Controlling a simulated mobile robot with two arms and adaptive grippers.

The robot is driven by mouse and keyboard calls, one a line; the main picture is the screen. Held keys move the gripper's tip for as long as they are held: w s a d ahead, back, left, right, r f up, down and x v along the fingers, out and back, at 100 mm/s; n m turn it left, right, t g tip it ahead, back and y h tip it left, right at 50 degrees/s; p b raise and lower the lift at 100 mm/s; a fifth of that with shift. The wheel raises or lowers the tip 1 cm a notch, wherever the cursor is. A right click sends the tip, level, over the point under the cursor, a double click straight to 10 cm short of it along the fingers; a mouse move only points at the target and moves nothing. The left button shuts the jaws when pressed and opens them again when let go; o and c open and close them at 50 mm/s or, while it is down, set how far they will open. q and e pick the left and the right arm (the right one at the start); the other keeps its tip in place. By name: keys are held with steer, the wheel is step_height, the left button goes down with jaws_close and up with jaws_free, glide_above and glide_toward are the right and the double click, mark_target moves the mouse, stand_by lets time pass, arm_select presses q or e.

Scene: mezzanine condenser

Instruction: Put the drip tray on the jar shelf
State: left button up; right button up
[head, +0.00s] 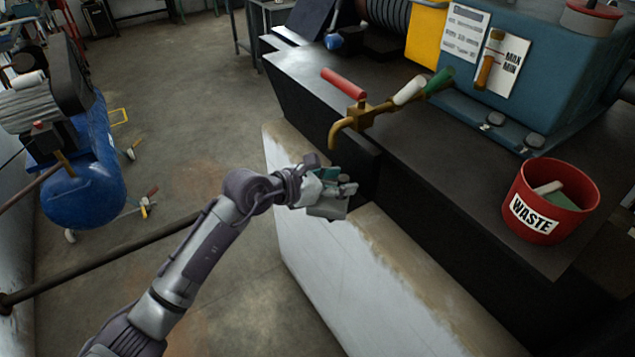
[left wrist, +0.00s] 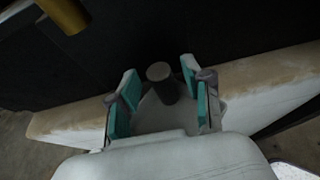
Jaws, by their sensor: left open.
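My left gripper (head: 335,187) is open over the pale ledge of the low wall, below and in front of the brass spout (head: 345,130). In the left wrist view its teal-padded fingers (left wrist: 160,85) stand apart on either side of a dark grey cylindrical knob (left wrist: 160,84). A grey plate, which may be the drip tray (head: 327,209), shows under the gripper. It also shows around the knob in the left wrist view (left wrist: 155,118). The fingers hide part of it, and I cannot tell whether they touch it. I cannot identify the jar shelf. My right gripper is out of view.
The dark bench (head: 430,150) carries the red-handled tap, a blue tank (head: 560,70) and a red waste bucket (head: 550,205). The low white wall (head: 340,260) runs along its front. A blue compressor (head: 85,190) stands left; open floor lies between.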

arm_select(q)
steer(key=b+v, duration=0.2)
steer(key=v, duration=0.9)
steer(key=shift+b, duration=0.3)
